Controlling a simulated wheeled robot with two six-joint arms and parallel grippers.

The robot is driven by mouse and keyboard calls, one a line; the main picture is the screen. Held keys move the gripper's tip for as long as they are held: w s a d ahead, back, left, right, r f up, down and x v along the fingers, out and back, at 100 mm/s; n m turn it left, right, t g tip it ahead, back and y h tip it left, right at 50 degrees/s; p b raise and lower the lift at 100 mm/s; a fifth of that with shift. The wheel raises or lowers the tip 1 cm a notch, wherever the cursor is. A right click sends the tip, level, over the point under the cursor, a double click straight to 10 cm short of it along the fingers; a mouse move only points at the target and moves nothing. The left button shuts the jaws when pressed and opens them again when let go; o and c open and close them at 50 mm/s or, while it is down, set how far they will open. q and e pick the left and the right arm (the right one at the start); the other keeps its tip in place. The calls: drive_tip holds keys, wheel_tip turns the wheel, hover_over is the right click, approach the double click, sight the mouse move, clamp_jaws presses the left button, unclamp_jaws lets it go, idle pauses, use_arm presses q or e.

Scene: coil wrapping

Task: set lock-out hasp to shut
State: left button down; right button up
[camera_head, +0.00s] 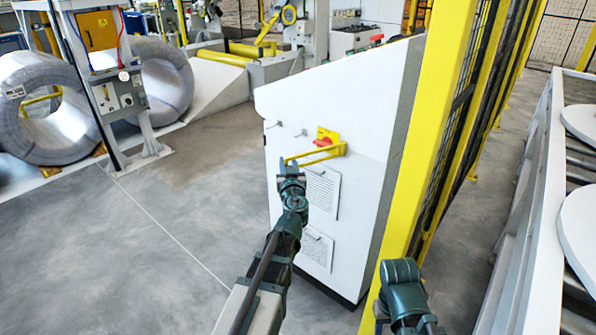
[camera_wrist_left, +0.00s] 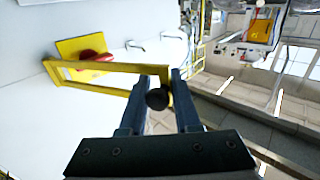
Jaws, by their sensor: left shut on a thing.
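The lock-out hasp (camera_head: 318,155) is a yellow rectangular frame on a white cabinet's side. It stands out from a yellow plate (camera_head: 326,135) with a red switch part (camera_head: 323,142). The hasp also shows in the left wrist view (camera_wrist_left: 110,67), reaching from beside the plate (camera_wrist_left: 80,48) to my fingers. My left gripper (camera_head: 290,168) is shut on the hasp's free end. In the left wrist view my left gripper (camera_wrist_left: 176,92) has a finger on each side of that end, at a round black knob (camera_wrist_left: 157,99). My right gripper is out of view; only part of my right arm shows.
The white cabinet (camera_head: 345,85) carries two paper sheets (camera_head: 322,190) and small hooks (camera_head: 300,133). A yellow fence post (camera_head: 425,130) stands close on its right. A white-railed conveyor (camera_head: 535,190) lies farther right. Wire coils (camera_head: 45,105) stand at the left. The grey floor left is clear.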

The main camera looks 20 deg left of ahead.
use_arm(q)
drive_tip(key=w+a+m+t+h, duration=0.1)
drive_tip(key=w+a+m+h, duration=0.4)
drive_tip(key=w+h, duration=0.5)
drive_tip(key=shift+w+m+h, duration=0.35)
drive_tip(key=shift+m+h, duration=0.55)
drive_tip(key=shift+m, duration=0.5)
drive_tip(key=c, duration=0.7)
unclamp_jaws()
drive_tip(key=shift+a, duration=0.1)
drive_tip(key=shift+c, duration=0.2)
drive_tip(key=v, duration=1.3)
drive_tip(key=shift+s+f, duration=0.2)
drive_tip(key=shift+s, duration=0.15)
drive_tip(key=shift+c, duration=0.2)
